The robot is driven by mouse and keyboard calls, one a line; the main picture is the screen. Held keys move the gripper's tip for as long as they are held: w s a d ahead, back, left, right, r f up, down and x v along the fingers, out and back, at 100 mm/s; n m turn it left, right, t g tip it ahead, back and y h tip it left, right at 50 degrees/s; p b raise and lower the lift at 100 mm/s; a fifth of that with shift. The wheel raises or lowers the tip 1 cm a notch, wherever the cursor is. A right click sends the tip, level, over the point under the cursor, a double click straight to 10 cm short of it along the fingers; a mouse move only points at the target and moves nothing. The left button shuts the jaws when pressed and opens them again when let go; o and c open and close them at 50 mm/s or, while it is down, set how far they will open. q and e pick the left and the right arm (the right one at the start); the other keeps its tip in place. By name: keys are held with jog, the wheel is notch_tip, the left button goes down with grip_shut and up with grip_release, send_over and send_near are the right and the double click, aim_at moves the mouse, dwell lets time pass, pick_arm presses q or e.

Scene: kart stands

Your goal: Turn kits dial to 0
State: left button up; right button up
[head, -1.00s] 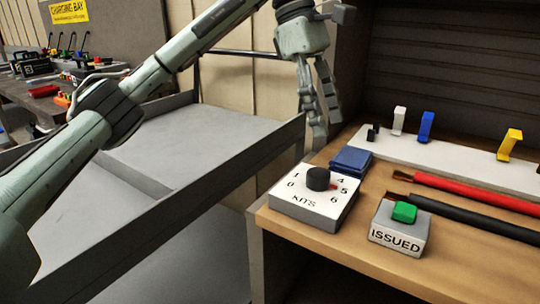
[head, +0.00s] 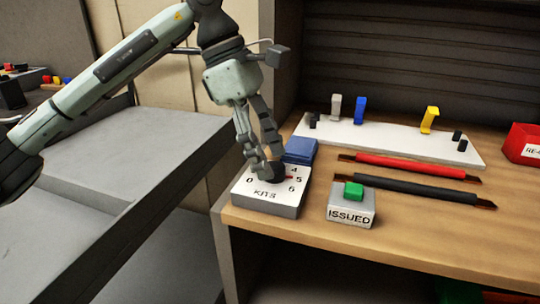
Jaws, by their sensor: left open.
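The kits dial box (head: 270,204) is a grey block with a white numbered face, at the front left corner of the wooden bench. Its black knob (head: 274,173) has a red pointer mark on its right side, toward 5. The numbers 0, 4, 5 and 6 show; the others are hidden by my fingers. My left gripper (head: 263,172) points down over the dial, with its open fingers at the knob. I cannot tell whether they touch it. My right gripper is not in view.
A grey box marked ISSUED (head: 351,212) with a green button (head: 353,191) stands right of the dial. A blue block (head: 301,151) sits behind it. A red bar (head: 415,167) and black bar (head: 415,187) lie on the bench (head: 400,235). A grey cart (head: 130,165) stands left.

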pick_arm(q)
jog(key=shift+s+d+f, duration=0.1)
jog(key=shift+d+f, duration=0.15)
jog(key=shift+f, duration=0.45)
jog(key=c, duration=1.2)
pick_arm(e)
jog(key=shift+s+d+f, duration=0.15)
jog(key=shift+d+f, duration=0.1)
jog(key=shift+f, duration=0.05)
